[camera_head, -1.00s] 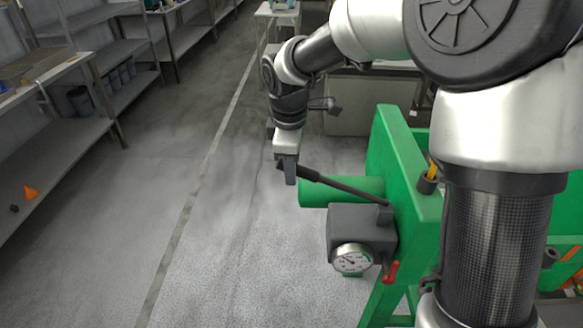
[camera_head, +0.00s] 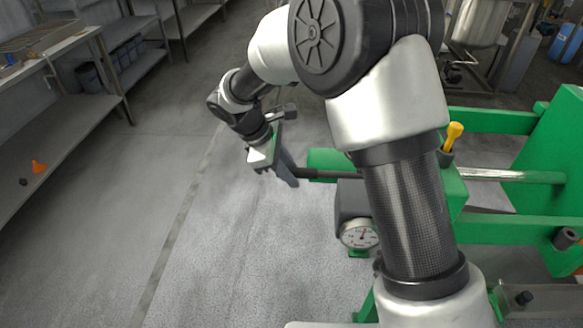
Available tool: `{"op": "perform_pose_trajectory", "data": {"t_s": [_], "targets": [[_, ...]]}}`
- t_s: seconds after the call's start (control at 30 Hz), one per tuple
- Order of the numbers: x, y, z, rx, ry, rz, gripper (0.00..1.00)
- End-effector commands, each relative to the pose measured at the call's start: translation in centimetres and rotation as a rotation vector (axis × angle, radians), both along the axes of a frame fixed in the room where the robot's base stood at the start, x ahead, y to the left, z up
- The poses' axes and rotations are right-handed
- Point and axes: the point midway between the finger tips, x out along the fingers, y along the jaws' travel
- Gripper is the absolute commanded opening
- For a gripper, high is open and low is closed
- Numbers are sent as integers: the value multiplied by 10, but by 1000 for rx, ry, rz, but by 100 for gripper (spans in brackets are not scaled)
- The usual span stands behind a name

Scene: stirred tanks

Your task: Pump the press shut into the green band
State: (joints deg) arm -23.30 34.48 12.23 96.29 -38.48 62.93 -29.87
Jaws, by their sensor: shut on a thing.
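My gripper (camera_head: 287,172) is shut on the dark pump handle (camera_head: 322,174) near its left end. The handle runs roughly level to the right and passes behind my arm. Below it is the grey pump block (camera_head: 351,200), with a round white pressure gauge (camera_head: 360,235) on its front. The needle and any green band are too small to read surely. The green press frame (camera_head: 560,150) stands to the right, with a bright steel rod (camera_head: 510,175) across it. A green cylinder (camera_head: 327,160) lies just behind the handle. My arm hides part of the press.
Grey shelving with a workbench (camera_head: 45,42) lines the left wall, with an orange funnel (camera_head: 39,167) on a lower shelf. A yellow-handled tool (camera_head: 453,137) stands on the press frame. Steel tanks (camera_head: 478,22) stand behind. The floor between shelving and press is clear.

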Motion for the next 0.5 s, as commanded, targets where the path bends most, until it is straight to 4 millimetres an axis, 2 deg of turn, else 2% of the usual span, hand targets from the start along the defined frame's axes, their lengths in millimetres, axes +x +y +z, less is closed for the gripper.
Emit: {"op": "perform_pose_trajectory", "data": {"t_s": [0.1,0.13,0.23,0.5], "targets": [[-1,0,-1,2,2,-2,0],[-1,0,-1,2,2,-2,23],[-1,0,-1,2,1,-1,40],[-1,1,1,2,2,0,40]]}}
